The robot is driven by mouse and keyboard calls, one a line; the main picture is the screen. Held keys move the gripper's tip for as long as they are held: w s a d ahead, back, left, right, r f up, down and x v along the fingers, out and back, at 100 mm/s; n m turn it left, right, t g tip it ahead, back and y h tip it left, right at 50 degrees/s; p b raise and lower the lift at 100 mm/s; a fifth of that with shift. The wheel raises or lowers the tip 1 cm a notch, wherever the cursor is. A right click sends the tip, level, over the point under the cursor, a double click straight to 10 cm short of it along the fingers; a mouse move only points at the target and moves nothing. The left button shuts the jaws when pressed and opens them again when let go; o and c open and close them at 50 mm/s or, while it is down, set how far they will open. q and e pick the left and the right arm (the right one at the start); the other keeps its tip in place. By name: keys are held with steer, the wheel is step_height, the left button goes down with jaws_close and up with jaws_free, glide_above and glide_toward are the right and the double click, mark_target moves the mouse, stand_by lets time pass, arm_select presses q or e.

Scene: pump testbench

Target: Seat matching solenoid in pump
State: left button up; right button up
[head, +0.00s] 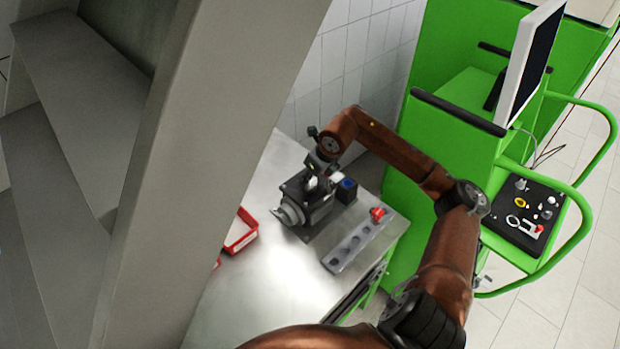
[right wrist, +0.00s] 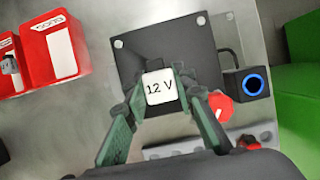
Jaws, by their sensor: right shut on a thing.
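My right gripper (head: 317,178) is over the dark pump (head: 300,212) on the metal bench. In the right wrist view, its green fingers (right wrist: 159,105) are shut on a solenoid (right wrist: 159,87) with a white top marked "12 V". The solenoid is over the square black top of the pump (right wrist: 140,58); whether it touches or sits in the pump is hidden. My left gripper is not in view.
A button box with a blue ring (right wrist: 247,84) stands right of the pump. A grey rack (head: 352,250) and a red knob (head: 377,213) are near the bench's right edge. Red bins (right wrist: 55,48) lie to the left. A tall grey panel (head: 210,130) blocks the left side.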

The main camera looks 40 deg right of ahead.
steer(key=shift+f+b, duration=0.45)
steer(key=shift+f, duration=0.15)
steer(key=o, duration=1)
steer(key=shift+o, duration=0.2)
steer(key=shift+r, duration=0.1)
steer(key=shift+c, duration=0.7)
steer(key=shift+o, duration=1.1)
steer(key=shift+d+r, duration=0.1)
steer(key=shift+c, duration=0.3)
